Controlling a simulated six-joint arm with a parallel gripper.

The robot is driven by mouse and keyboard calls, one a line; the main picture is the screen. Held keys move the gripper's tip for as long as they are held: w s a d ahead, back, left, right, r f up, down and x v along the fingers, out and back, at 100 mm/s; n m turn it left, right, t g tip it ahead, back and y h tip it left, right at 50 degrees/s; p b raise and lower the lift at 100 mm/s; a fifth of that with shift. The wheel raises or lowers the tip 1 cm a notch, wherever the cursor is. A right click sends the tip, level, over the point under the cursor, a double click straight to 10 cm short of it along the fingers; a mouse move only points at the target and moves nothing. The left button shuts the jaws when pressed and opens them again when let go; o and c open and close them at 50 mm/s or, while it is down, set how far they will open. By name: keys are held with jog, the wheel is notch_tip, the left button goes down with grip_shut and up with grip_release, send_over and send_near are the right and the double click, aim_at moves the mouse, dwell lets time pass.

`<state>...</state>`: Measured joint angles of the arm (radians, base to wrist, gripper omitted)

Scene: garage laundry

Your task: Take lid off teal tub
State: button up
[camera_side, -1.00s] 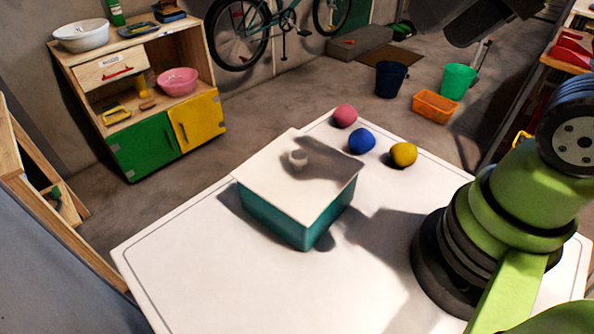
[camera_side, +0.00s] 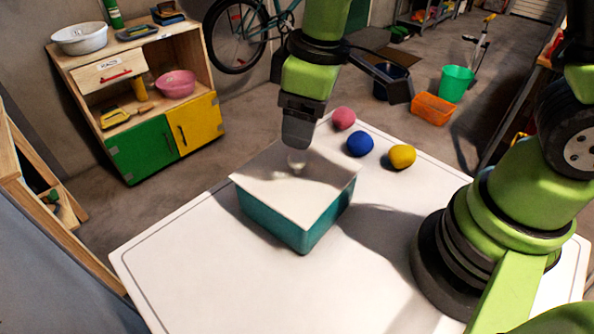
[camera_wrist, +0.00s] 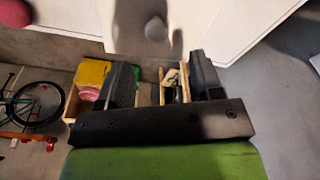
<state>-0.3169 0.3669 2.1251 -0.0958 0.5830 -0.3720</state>
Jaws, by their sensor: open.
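The teal tub (camera_side: 270,222) stands on the white table with its flat white lid (camera_side: 262,182) lying on top. A small pale round knob (camera_side: 297,166) sticks up from the lid. My gripper (camera_side: 299,142) points down just above the knob, and its fingers partly cover the view there. In the wrist view the knob (camera_wrist: 156,28) lies beyond the two dark fingertips of my gripper (camera_wrist: 160,68), with a gap between them. The fingers are open and hold nothing. The white lid also shows in the wrist view (camera_wrist: 120,30), partly in shadow.
A pink ball (camera_side: 344,118), a blue ball (camera_side: 360,144) and a yellow ball (camera_side: 402,156) sit on the table behind the tub, to its right. The table's front left (camera_side: 190,270) is clear. A wooden play kitchen (camera_side: 150,110) stands on the floor at the back left.

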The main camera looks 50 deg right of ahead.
aim_at(297, 157)
jog(key=f, duration=0.5)
jog(key=w+f, duration=0.1)
jog(key=f, duration=0.2)
jog(key=shift+w, duration=0.1)
jog(key=shift+a+r, duration=0.1)
jog(key=c, duration=1)
